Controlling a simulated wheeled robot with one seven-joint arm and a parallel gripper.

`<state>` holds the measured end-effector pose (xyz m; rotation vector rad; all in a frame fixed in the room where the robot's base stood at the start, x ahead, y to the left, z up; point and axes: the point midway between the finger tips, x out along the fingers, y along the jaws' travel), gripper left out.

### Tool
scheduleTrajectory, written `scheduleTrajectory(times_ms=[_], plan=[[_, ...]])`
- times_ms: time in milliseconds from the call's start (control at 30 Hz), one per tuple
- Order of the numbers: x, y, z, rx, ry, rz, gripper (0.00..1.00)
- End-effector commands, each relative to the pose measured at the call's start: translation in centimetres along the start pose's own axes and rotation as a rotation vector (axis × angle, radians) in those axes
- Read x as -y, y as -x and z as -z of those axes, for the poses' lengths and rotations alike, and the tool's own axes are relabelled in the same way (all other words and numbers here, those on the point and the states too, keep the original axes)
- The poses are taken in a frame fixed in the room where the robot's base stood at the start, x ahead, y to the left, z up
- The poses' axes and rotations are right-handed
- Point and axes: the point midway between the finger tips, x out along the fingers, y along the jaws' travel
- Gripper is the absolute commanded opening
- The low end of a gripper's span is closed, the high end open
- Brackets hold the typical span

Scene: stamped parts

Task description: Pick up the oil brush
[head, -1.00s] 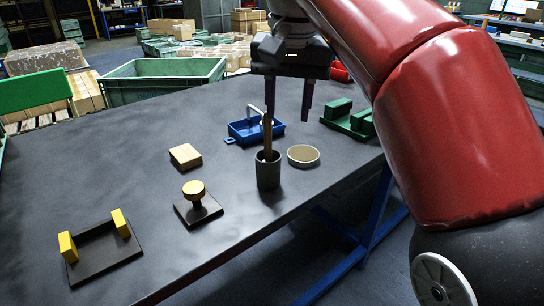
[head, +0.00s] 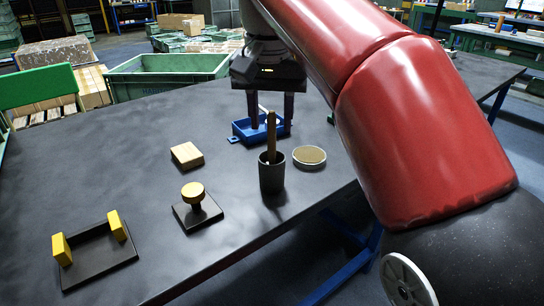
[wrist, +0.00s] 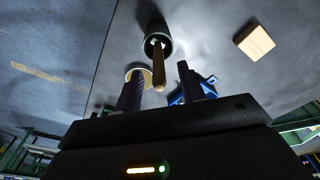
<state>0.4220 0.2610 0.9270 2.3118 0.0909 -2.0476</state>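The oil brush (head: 271,136) stands in a dark grey cup (head: 271,178) on the table, with its wooden handle pointing up and its lower end hidden inside. In the wrist view the handle (wrist: 158,72) points from the cup (wrist: 157,40) toward my gripper. My gripper (head: 270,123) is open and empty, fingers pointing down. In the head view its two fingers appear on either side of the handle, seemingly behind it. In the wrist view the handle's end also lies between the fingers, with gaps on both sides. I see no contact.
A blue tray (head: 246,131) lies behind the cup, and a round shallow dish (head: 309,157) is close at its right. A wooden block (head: 187,155), a round-knobbed stamp (head: 195,205) and a yellow-ended holder (head: 96,255) are at the left. My red arm hides the table's right part.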

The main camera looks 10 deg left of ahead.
Motion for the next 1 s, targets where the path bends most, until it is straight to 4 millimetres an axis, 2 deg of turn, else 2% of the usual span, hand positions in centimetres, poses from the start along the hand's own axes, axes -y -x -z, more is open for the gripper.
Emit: scheduleTrajectory(times_ms=[33,200,467,800,1000], plan=[[-0.1,-1.3,-0.2,0.003,0.001,-0.001,0.4],[-0.1,-3.1,-0.1,0.002,0.002,-0.001,0.4],[-0.1,-3.2,-0.1,0.0,0.0,0.0,0.4],[-0.1,-3.2,-0.1,0.0,0.0,0.0,0.0],[-0.1,-3.2,-0.1,0.0,0.0,0.0,0.0]])
